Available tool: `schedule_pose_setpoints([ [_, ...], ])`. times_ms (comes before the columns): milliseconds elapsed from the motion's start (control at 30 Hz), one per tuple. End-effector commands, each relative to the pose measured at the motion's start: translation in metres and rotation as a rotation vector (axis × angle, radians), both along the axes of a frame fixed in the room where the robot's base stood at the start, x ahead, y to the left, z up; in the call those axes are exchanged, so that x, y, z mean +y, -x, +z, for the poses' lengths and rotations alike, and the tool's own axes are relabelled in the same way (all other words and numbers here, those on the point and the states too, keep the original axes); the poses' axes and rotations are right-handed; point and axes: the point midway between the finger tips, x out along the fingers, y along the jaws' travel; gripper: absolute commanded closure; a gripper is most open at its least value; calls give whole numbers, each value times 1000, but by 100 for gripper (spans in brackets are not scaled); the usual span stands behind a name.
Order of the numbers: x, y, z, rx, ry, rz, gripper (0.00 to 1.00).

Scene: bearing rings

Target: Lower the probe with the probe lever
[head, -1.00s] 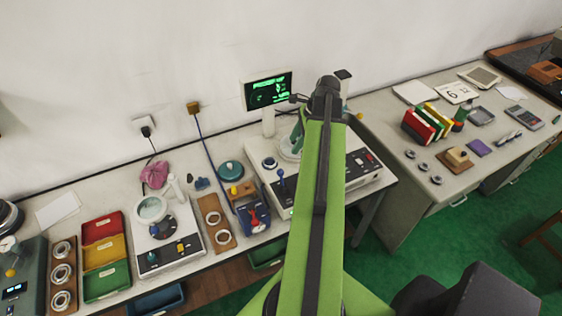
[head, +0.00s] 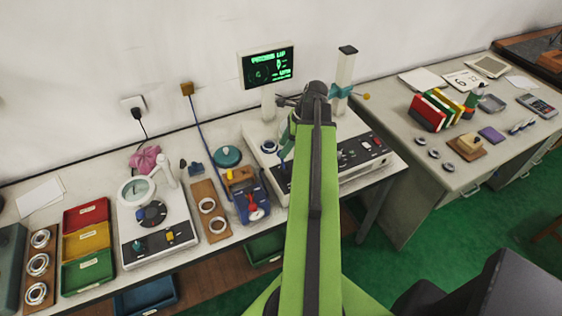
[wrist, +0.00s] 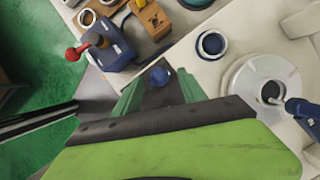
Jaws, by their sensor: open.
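The measuring machine's pale base (head: 258,130) stands on the left bench, partly hidden by my arm. A blue ball knob (wrist: 160,76), which looks like the probe lever's end, shows in the wrist view. My open gripper (wrist: 160,88) has its green fingers on either side of the knob, with gaps; I cannot tell whether they are level with it or above it. In the head view my gripper (head: 285,150) is over the machine's front left part. A dark blue probe-like part (wrist: 302,106) points at the round white stage (wrist: 262,88). Its contact with anything there is unclear.
A lit screen (head: 268,66) and a white column (head: 345,68) with a teal carriage rise behind. A blue fixture with a red knob (wrist: 72,54) stands close to my gripper. A dark ring (wrist: 212,44) lies on the base. A second bench (head: 400,185) is at right.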

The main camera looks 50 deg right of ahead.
Motion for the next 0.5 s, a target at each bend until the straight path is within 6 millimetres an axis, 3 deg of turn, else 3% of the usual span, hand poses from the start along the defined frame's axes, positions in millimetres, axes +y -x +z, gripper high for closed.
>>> schedule_pose_setpoints([
  [33,3,-2,-15,0,0,1,51],
  [133,5,-5,-22,0,0,-1,51],
  [500,7,-7,-24,0,0,-1,51],
])
